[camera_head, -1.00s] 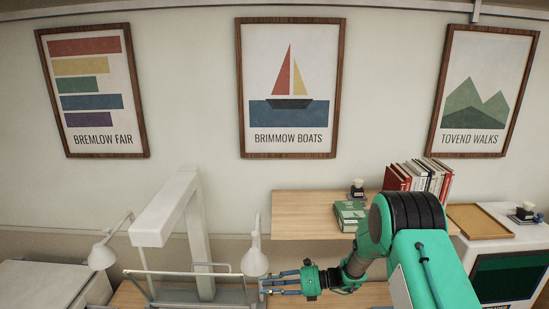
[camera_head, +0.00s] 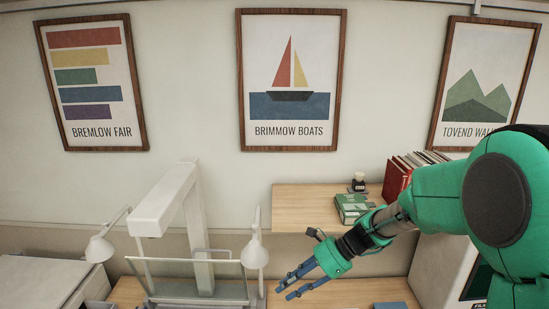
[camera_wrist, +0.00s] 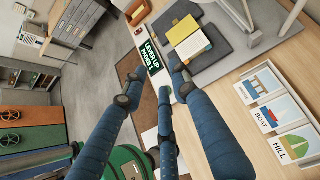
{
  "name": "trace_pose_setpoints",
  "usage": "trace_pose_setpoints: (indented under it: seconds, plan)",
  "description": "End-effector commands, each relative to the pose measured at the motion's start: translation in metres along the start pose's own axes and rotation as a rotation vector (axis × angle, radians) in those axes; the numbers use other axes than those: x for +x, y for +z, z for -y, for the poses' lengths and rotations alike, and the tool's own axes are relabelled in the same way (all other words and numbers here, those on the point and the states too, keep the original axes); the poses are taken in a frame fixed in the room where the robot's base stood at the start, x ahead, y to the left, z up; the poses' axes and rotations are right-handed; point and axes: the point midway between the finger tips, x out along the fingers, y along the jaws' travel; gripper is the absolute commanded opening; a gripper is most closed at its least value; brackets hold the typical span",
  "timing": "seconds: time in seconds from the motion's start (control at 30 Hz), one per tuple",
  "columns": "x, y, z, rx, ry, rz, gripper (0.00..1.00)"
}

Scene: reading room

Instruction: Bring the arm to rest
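My arm comes in from the right in the head view, and its green and black links cover part of the right-hand side. My gripper (camera_head: 286,288) is at the lower middle of that view, pointing down and to the left above the wooden desk (camera_head: 350,294). Its blue fingers are spread apart with nothing between them. In the wrist view my gripper (camera_wrist: 154,90) also shows open and empty, with the desk and floor beyond the fingers. I cannot tell its exact height above the desk.
A white scanner-like stand (camera_head: 165,205) with lamps (camera_head: 255,252) is left of my gripper. A shelf (camera_head: 310,212) behind holds a green box (camera_head: 352,208) and an ink bottle (camera_head: 359,182).

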Motion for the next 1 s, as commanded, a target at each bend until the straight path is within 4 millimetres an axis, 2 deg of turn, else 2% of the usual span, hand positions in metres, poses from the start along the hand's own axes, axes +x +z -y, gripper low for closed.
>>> trace_pose_setpoints:
  seconds: [0.43, 1.0]
  plan:
    - [-0.055, 0.013, -0.092, -0.493, 0.019, -0.290, 0.28]
    - [-0.117, 0.000, -0.200, -1.092, 0.117, -0.685, 0.28]
